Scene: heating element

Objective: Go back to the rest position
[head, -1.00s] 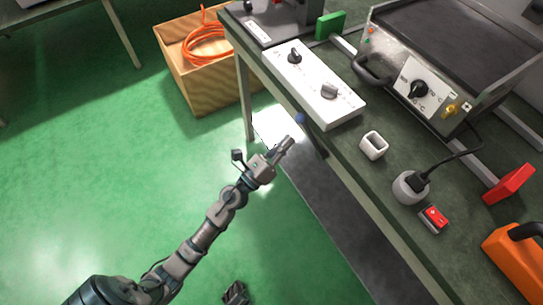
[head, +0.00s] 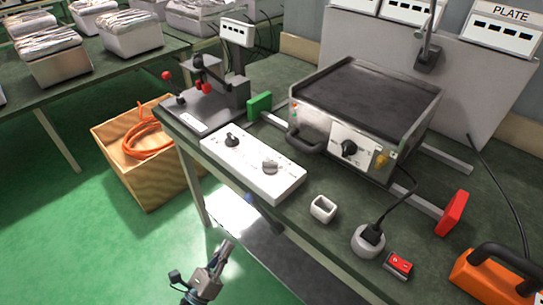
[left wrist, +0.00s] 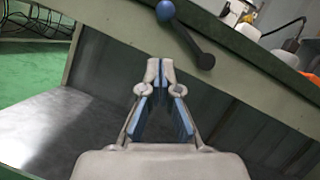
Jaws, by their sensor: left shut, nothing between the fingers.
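My left gripper (head: 225,250) is at the bottom of the head view, in front of the workbench's front edge and over the lower floor area. It is shut and empty. In the left wrist view its fingers (left wrist: 160,75) meet at the tips, pointing at the bench's edge. A dark lever with a blue ball (left wrist: 166,10) shows just beyond the fingertips, apart from them. My right gripper is in neither current view.
A wooden crate (head: 150,185) with orange hose stands left. Green floor (head: 60,230) is clear.

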